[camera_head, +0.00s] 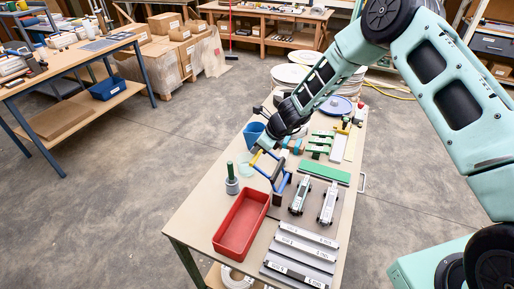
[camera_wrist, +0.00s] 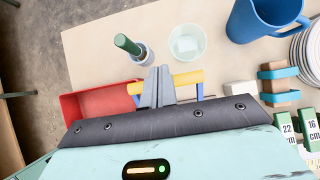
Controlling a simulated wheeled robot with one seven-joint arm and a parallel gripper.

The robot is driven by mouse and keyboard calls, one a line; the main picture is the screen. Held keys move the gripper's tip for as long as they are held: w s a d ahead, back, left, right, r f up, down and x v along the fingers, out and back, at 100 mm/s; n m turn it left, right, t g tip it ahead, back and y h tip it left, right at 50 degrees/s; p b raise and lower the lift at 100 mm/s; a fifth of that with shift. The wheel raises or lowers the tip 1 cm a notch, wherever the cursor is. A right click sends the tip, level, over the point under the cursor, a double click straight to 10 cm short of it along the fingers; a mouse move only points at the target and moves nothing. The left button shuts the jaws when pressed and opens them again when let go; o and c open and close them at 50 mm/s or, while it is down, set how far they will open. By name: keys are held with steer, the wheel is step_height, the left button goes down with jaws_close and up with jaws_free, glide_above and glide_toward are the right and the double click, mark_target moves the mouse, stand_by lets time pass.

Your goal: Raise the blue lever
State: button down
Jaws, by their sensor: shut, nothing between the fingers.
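A small frame with blue uprights (camera_head: 282,184) and yellow parts (camera_head: 256,158) stands on the workbench behind the red tray. I cannot tell which blue piece is the lever. In the wrist view a yellow bar (camera_wrist: 187,79) runs crosswise, with a blue upright (camera_wrist: 200,91) under its right end. My gripper (camera_wrist: 160,70) is shut and empty, its fingers overlapping the middle of the bar. I cannot tell whether they touch it. In the head view my gripper (camera_head: 266,146) is over the frame, and the wrist hides part of it.
The red tray (camera_head: 241,224) and a green-handled tool (camera_head: 232,180) are close by on the left. A clear cup (camera_wrist: 187,42) and a blue jug (camera_wrist: 262,18) stand beyond. Two pale clamp-like devices (camera_head: 314,200) and labelled bars (camera_head: 303,252) lie to the right and front.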

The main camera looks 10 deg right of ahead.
steer(key=shift+r, duration=0.1)
steer(key=shift+d+r+p, duration=0.2)
steer(key=shift+r+p, duration=0.15)
step_height(320, 180, up, 12)
steer(key=p, duration=0.1)
steer(key=shift+s+d, duration=0.15)
steer(key=shift+s, duration=0.1)
steer(key=shift+r, duration=0.1)
steer(key=s+a+r+n+g+b, duration=0.1)
steer(key=s+a+r+n+b, duration=0.15)
steer(key=s+n, duration=0.35)
steer(key=s+a+r+n+g+b, duration=0.1)
steer(key=s+a+n+b, duration=0.15)
steer(key=s+n, duration=0.4)
steer(key=s+a+r+n+g+b, duration=0.1)
steer(key=s+a+n, duration=0.25)
steer(key=s, duration=0.55)
steer(key=s+d+f+n+h+b, duration=0.1)
steer(key=s+d+n, duration=0.3)
steer(key=s+n, duration=0.4)
steer(key=s+d+f+n+h+b, duration=0.1)
steer(key=s+d+n+h+b, duration=0.2)
steer(key=s+n, duration=0.5)
steer(key=s+d+b, duration=0.1)
steer(key=s, duration=0.3)
steer(key=shift+s+f+n+g+h, duration=0.2)
steer(key=shift+s+n+g+h, duration=0.1)
steer(key=shift+n+g+h, duration=0.1)
